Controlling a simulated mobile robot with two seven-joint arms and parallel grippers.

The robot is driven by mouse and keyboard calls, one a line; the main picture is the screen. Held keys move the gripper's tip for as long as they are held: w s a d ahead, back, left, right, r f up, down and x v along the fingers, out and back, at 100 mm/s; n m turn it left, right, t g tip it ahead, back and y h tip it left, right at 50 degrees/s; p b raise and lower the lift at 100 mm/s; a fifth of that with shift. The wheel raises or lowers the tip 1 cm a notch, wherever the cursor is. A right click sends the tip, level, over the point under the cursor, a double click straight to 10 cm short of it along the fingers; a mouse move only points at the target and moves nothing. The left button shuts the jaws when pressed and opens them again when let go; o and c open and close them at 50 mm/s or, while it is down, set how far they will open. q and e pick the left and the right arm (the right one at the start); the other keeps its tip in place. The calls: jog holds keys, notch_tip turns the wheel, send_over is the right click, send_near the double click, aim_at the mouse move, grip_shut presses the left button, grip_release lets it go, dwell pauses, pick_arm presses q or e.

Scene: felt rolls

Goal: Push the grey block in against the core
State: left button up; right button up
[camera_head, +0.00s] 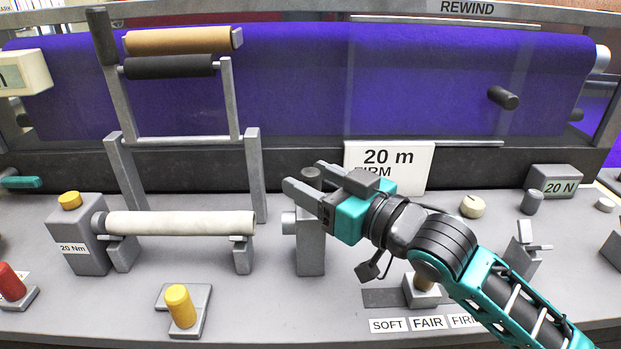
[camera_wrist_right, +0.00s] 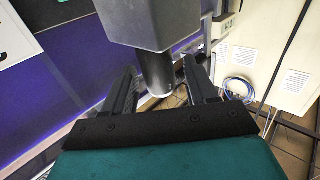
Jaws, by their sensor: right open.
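The grey block (camera_head: 311,250) stands upright on the bench, with a round stub (camera_head: 289,222) on its left side. The cream core (camera_head: 180,223) lies level to its left, and a gap shows between the stub and the core's right end. A dark round post (camera_head: 312,174) tops the block. My right gripper (camera_head: 308,180) is open, with its fingers at either side of the post. In the right wrist view the grey block (camera_wrist_right: 150,18) is at the top and its post (camera_wrist_right: 157,72) sits between the open fingers (camera_wrist_right: 160,88). My left gripper is not in view.
A grey 20 Nm housing (camera_head: 80,245) with a yellow button carries the core's left end. A yellow peg (camera_head: 180,306) stands in front. The 20 m FIRM sign (camera_head: 415,160) is behind my right gripper. Purple felt (camera_head: 300,80) hangs behind. Bench between block and yellow peg is clear.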

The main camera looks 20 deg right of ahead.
jog(key=shift+w+a, duration=0.2)
jog(key=shift+w, duration=0.15)
grip_shut()
dwell(0.4)
